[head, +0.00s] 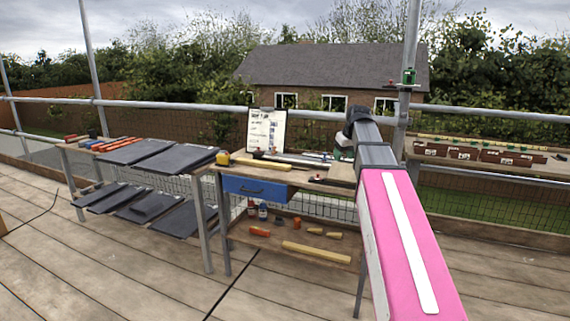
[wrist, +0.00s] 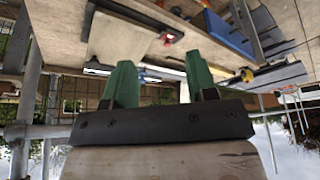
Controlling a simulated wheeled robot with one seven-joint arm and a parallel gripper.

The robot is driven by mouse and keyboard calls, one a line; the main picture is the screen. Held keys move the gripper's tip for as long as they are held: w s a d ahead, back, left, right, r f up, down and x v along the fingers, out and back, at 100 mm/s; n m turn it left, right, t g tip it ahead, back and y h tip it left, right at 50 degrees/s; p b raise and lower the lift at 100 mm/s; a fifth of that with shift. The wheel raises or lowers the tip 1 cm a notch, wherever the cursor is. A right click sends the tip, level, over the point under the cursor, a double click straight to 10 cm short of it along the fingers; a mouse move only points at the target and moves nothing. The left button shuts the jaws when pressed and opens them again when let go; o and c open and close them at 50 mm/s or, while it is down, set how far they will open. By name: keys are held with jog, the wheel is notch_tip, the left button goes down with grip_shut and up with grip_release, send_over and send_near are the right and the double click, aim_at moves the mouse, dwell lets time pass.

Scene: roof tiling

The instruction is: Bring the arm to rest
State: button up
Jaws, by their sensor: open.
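My gripper (wrist: 160,82) shows in the wrist view as two green fingers set wide apart on a dark bar. Nothing is held between them. In the head view my pink and grey arm reaches forward over the right end of the workbench (head: 318,183). The end of my arm is mostly hidden there behind its own links. The wrist view is upside down, with the bench boards (wrist: 130,45) across its top and sky at the bottom.
The bench has a blue drawer (head: 256,189) and a lower shelf with small tools. A clipboard (head: 266,131) stands at its back. Dark slates (head: 172,158) lie on a rack at left. A shelf with brown boxes (head: 478,154) is at right. Scaffold rails run behind; the deck in front is clear.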

jog(key=s+a+f+m+g, duration=0.1)
jog(key=s+f, duration=0.6)
jog(key=f, duration=0.6)
jog(key=s+a+f+m+g+h, duration=0.1)
jog(key=s+f+m, duration=0.1)
jog(key=s+f, duration=0.6)
jog(key=s+a+f+m+g, duration=0.1)
jog(key=s+f, duration=0.6)
jog(key=f, duration=1.2)
jog(key=shift+s+a+g+h, duration=0.3)
jog(key=shift+s+g+h, duration=0.1)
jog(key=shift+g, duration=0.2)
